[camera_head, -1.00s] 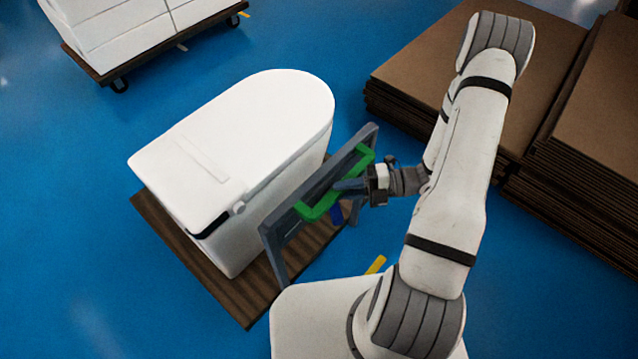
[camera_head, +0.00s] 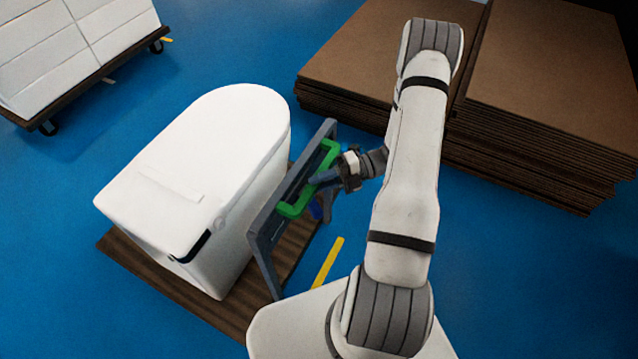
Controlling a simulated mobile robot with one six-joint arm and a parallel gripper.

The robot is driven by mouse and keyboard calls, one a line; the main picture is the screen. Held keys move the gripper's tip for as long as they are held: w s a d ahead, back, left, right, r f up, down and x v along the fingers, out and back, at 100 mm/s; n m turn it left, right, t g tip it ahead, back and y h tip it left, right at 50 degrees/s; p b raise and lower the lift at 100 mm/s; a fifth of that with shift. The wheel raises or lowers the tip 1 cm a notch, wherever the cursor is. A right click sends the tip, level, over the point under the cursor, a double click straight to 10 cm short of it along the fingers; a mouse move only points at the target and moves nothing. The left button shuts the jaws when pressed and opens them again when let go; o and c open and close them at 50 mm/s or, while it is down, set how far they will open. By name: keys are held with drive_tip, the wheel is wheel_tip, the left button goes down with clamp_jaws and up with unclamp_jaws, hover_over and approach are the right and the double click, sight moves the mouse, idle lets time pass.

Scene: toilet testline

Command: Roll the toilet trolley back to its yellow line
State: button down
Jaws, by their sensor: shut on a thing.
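The toilet trolley has a brown wooden deck (camera_head: 140,262) that carries a white toilet (camera_head: 205,165). A grey frame (camera_head: 262,245) stands upright at the deck's right side, with a green handle (camera_head: 296,207) on it. My gripper (camera_head: 326,178) is shut on the green handle from the right. The fingertips are small and partly hidden against the handle. A yellow line (camera_head: 328,262) shows on the blue floor just right of the trolley, between the frame and my base. The trolley's wheels are hidden.
Stacks of brown cardboard sheets (camera_head: 375,50) lie at the upper right, behind my arm. Another trolley with white boxes (camera_head: 80,45) stands at the upper left. Blue floor (camera_head: 250,45) is clear between them and left of the toilet trolley.

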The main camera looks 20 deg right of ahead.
drive_tip(key=shift+a+f, duration=0.1)
drive_tip(key=shift+f, duration=0.25)
drive_tip(key=c, duration=1.6)
unclamp_jaws()
drive_tip(key=shift+o, duration=1)
drive_tip(key=shift+w+a, duration=0.1)
drive_tip(key=shift+o, duration=1)
drive_tip(key=shift+r, duration=0.1)
drive_tip(key=d+r+b, duration=0.1)
drive_tip(key=d, duration=0.6)
drive_tip(key=shift+d, duration=0.4)
